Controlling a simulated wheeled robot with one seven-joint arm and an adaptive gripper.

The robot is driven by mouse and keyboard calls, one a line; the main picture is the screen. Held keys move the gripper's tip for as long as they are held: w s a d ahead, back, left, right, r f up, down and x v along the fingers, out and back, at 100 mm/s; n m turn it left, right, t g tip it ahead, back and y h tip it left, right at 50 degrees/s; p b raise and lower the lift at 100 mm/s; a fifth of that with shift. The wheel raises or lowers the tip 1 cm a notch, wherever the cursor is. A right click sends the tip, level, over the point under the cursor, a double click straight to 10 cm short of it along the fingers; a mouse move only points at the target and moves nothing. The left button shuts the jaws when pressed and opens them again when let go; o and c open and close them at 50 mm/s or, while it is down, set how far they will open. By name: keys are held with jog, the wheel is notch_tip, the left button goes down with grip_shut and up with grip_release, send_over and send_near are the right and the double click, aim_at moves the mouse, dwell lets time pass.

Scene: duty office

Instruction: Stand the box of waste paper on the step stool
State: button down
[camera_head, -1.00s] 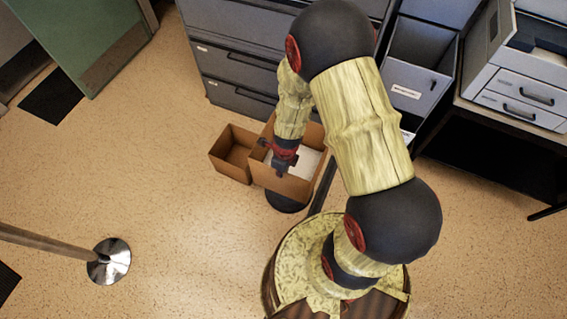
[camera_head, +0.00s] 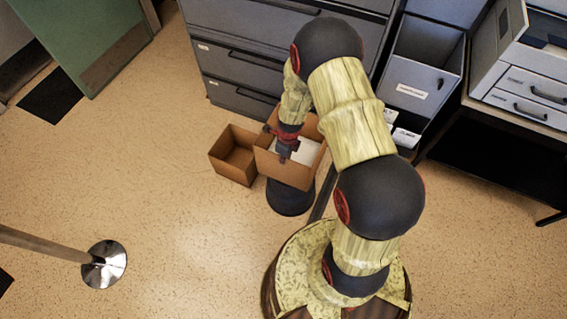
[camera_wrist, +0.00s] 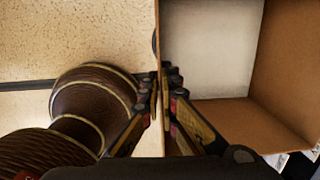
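The box of waste paper (camera_head: 289,170) is an open brown carton with white paper inside, in the middle of the head view. My gripper (camera_head: 286,152) is on its near wall. In the wrist view the fingers (camera_wrist: 160,98) lie on both sides of that wall, shut on it, with the white paper (camera_wrist: 210,45) to the right. A dark round object (camera_head: 290,199), seemingly the step stool, shows below the box in the head view. The box hides part of it; I cannot tell whether they touch.
An empty brown box (camera_head: 234,158) stands on the floor just left. Grey drawer cabinets (camera_head: 240,70) are behind, and open grey bins (camera_head: 420,80) are at right. A post with a chrome base (camera_head: 104,265) stands at lower left. The floor between is clear.

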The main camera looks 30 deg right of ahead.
notch_tip(320, 180, down, 2)
jog(key=shift+f+b, duration=0.1)
jog(key=shift+b, duration=0.35)
jog(key=c, duration=2.6)
grip_release()
jog(key=shift+s+f, duration=0.1)
jog(key=shift+f, duration=0.1)
jog(key=o, duration=0.5)
jog(key=shift+o, duration=0.3)
jog(key=shift+r, duration=0.1)
